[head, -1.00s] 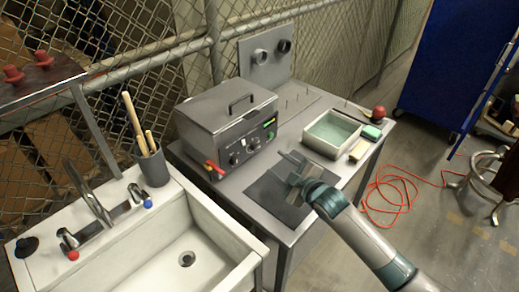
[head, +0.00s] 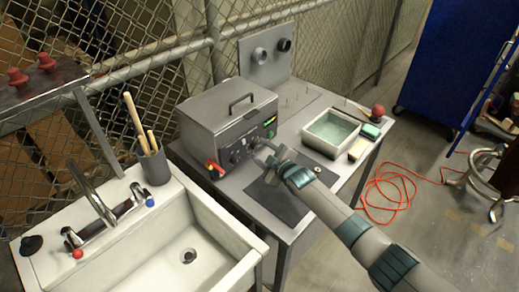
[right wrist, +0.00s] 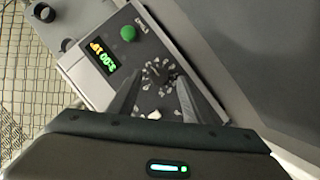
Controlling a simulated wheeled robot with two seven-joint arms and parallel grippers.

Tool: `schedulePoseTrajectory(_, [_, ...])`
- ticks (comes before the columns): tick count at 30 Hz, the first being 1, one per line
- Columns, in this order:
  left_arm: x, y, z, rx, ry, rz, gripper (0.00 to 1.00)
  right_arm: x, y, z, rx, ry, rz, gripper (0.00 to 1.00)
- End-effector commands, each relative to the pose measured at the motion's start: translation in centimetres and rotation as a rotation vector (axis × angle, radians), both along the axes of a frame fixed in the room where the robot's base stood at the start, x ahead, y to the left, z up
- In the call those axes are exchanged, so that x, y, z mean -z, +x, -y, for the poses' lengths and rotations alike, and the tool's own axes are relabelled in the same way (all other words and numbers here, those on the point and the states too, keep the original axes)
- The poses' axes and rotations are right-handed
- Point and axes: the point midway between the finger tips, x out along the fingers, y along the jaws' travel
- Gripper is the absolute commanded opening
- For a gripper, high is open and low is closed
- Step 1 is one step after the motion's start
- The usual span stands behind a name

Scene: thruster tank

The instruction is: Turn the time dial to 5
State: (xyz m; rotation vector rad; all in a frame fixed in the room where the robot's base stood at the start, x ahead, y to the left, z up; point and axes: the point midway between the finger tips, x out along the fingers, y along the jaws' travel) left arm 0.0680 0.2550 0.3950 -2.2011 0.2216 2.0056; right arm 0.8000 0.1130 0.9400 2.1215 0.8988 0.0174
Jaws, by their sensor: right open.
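The grey lidded tank (head: 225,112) stands on the bench with its control panel facing front. The panel carries dark dials; one dial (head: 237,155) shows left of my right gripper (head: 263,152). That gripper is open, with its fingertips close in front of the panel. In the right wrist view, the open fingers (right wrist: 157,92) straddle a dark dial (right wrist: 158,74) with pale marks around it. I cannot tell whether they touch it, and its setting is unclear. A lit display (right wrist: 102,55) and a green button (right wrist: 128,32) sit beyond it. My left gripper is out of view.
A red and yellow handle (head: 214,169) sits at the tank's lower left corner. A dark mat (head: 280,202) lies in front of the tank. An open water basin (head: 331,132) stands to its right. A white sink (head: 150,250) is at the left.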

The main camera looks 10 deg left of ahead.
Motion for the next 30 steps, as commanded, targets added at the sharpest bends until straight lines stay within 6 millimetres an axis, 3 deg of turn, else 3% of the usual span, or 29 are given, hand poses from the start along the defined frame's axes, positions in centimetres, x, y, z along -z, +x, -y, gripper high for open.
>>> schedulePoseTrajectory(17, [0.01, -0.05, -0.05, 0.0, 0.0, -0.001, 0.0, 0.32, 1.0, -0.77, 0.0, 0.0, 0.001, 0.45])
schedulePoseTrajectory(18, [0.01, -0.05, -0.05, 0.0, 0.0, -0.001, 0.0, 0.32, 0.99, -0.77, 0.0, 0.0, 0.001, 0.42])
schedulePoseTrajectory(23, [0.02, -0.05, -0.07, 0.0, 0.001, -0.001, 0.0, 0.32, 0.99, -0.77, 0.0, 0.0, 0.001, 0.04])
schedulePoseTrajectory(30, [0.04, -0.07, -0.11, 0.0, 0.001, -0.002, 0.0, 0.33, 0.98, -0.76, 0.001, 0.0, 0.001, 0.04])
